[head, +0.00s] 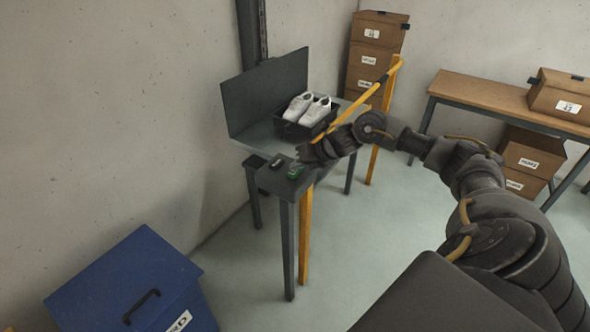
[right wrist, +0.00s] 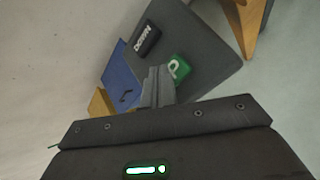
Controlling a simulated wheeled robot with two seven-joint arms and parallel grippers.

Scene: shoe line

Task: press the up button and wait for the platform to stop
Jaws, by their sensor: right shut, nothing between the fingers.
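The green up button (head: 294,171) sits on a dark panel (right wrist: 205,40) at the near end of the lift frame. In the right wrist view the green button (right wrist: 180,67) shows part of its white lettering. The black button marked DOWN (right wrist: 148,42) is beside it, and also shows in the head view (head: 277,163). My right gripper (head: 303,157) is shut and empty, its tips (right wrist: 162,72) right beside the green button; I cannot tell whether they touch it. The grey platform (head: 262,134) carries a dark tray (head: 291,130) with white shoes (head: 307,108). My left gripper is out of view.
A yellow rail (head: 350,108) runs along the platform's right side. A blue bin (head: 125,270) stands at the lower left. Stacked cartons (head: 375,55) stand behind, and a wooden table (head: 490,95) with a box is at the right. Open floor lies between.

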